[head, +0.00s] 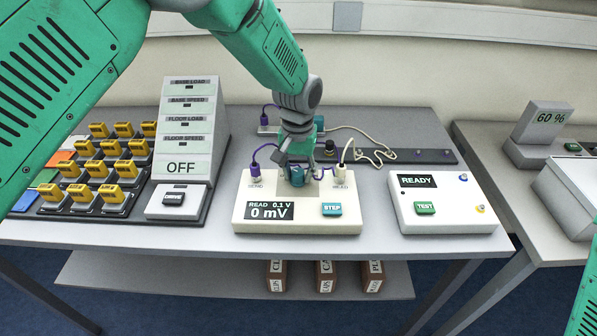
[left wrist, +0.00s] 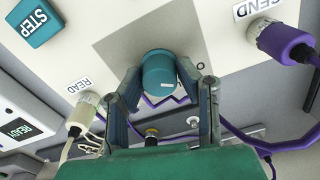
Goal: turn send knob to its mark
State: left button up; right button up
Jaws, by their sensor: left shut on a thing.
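A teal round knob (left wrist: 160,72) stands on the grey plate of the white test unit (head: 240,217), between the sockets labelled SEND and READ. It also shows in the head view (head: 297,177), partly covered by my gripper. My left gripper (left wrist: 158,78) reaches down from above, its two fingers on either side of the knob, shut on it. It also shows in the head view (head: 297,165). The unit's display (head: 269,211) reads READ 0.1 V, 0 mV. My right gripper is out of view.
A purple plug (left wrist: 283,42) is in SEND and a cream plug (left wrist: 82,114) in READ, their cables close to my fingers. A STEP button (head: 332,209) is on the unit. The READY box (head: 445,215) stands right, the yellow switches (head: 110,170) left.

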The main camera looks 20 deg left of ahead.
aim_at(299, 171)
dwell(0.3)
pick_arm(q)
jog(key=o, duration=1.1)
jog(key=shift+r, duration=0.1)
notch_tip(299, 171, up, 12)
jog(key=shift+d+f, duration=0.1)
